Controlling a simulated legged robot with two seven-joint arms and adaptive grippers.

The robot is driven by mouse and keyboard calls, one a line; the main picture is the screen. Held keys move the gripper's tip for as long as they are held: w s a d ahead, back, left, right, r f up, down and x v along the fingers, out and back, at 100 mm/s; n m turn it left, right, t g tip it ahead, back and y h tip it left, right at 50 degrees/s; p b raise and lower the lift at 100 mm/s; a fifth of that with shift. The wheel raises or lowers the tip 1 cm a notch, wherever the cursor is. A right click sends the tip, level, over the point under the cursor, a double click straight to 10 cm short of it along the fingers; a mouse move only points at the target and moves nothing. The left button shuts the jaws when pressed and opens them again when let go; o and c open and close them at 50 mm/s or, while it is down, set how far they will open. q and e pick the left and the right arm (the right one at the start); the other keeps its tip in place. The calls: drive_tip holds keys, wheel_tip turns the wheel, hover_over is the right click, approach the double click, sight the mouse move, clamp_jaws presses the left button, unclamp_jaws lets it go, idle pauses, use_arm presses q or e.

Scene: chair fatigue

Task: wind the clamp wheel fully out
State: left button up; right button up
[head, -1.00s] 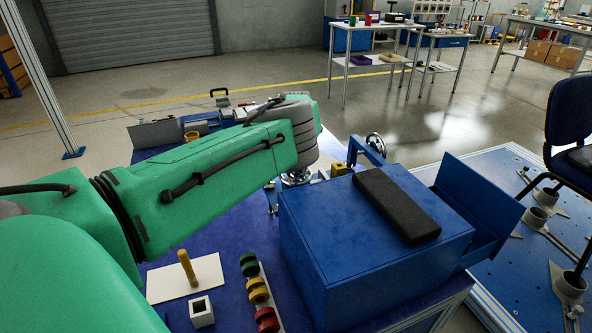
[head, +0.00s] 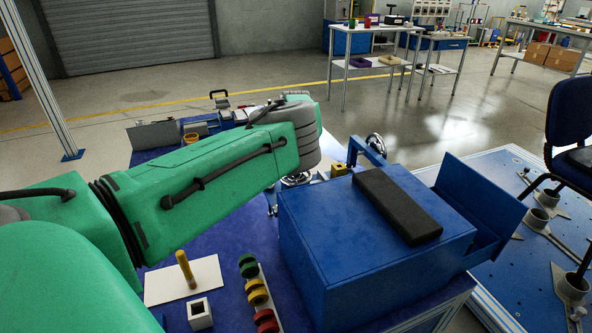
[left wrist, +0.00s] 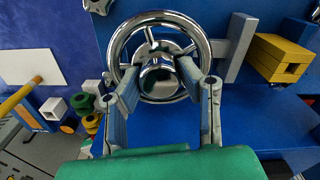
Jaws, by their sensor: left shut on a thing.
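A chrome spoked wheel (left wrist: 155,22), which I take for the clamp wheel, fills the upper middle of the left wrist view. In the head view its rim (head: 296,180) shows only partly, under my green left arm and beside the blue box. My left gripper (left wrist: 160,82) is shut on the wheel, with its two fingers inside the near part of the rim, on either side of the hub. In the head view the fingers are hidden by my arm. My right gripper is in neither view. How far the wheel is wound does not show.
A blue box (head: 310,234) with a black pad (head: 396,204) stands close right of the wheel. A second wheel (head: 376,144) and a yellow block (head: 339,169) are behind it. A peg plate (head: 212,272) and coloured rings (head: 257,293) lie in front.

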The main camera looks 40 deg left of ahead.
use_arm(q)
drive_tip(key=shift+w+r, duration=0.15)
drive_tip(key=shift+w, duration=0.05)
idle(0.4)
drive_tip(key=o, duration=1.1)
drive_tip(key=shift+o, duration=0.2)
drive_tip(key=shift+f, duration=0.2)
drive_tip(key=shift+r, duration=0.2)
wheel_tip(320, 180, up, 12)
drive_tip(key=shift+f, duration=0.25)
drive_tip(key=shift+a, duration=0.1)
